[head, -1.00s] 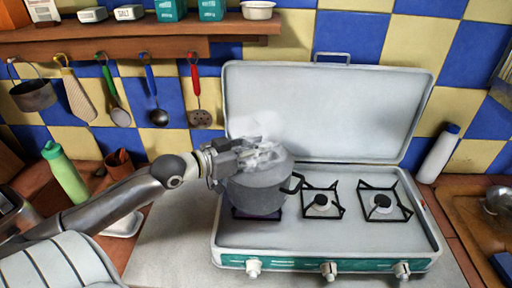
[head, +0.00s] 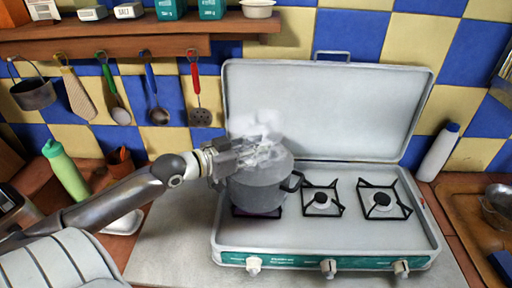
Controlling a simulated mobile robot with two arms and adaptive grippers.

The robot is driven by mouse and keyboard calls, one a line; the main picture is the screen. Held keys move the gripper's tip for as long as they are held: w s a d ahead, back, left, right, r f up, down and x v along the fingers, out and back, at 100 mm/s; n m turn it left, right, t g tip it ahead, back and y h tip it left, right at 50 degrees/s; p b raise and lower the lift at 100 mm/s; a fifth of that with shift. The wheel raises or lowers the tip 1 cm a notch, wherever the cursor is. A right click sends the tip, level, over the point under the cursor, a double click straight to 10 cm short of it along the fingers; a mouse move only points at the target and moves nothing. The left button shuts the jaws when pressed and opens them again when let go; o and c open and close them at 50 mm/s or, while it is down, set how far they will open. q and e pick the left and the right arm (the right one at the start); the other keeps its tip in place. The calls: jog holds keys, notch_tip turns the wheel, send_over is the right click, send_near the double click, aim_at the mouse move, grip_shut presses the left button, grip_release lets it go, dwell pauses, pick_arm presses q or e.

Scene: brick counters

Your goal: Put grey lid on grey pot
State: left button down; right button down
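The grey pot (head: 257,197) stands on the left burner of the camping stove, with a dark handle on its right side. A grey, lid-like surface (head: 272,174) covers the pot's top and appears to rest on its rim. Steam blurs this area, so I cannot tell exactly how the lid is seated. My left gripper (head: 246,154) is just above the pot's top at its left, partly veiled by steam. I cannot tell whether its fingers are open or shut on the lid's knob. My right gripper is not in view.
The stove's raised back panel (head: 322,110) stands behind the pot. Two empty burners (head: 321,201) lie to the right. A green bottle (head: 66,172) stands at the left and a white bottle (head: 438,153) at the right. Utensils hang under the shelf (head: 130,36).

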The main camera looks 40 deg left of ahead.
pick_arm(q)
jog(key=shift+p, duration=0.5)
dwell(0.9)
jog(key=c, duration=1.1)
grip_release()
jog(key=shift+f, duration=0.1)
jog(key=shift+v, duration=3.7)
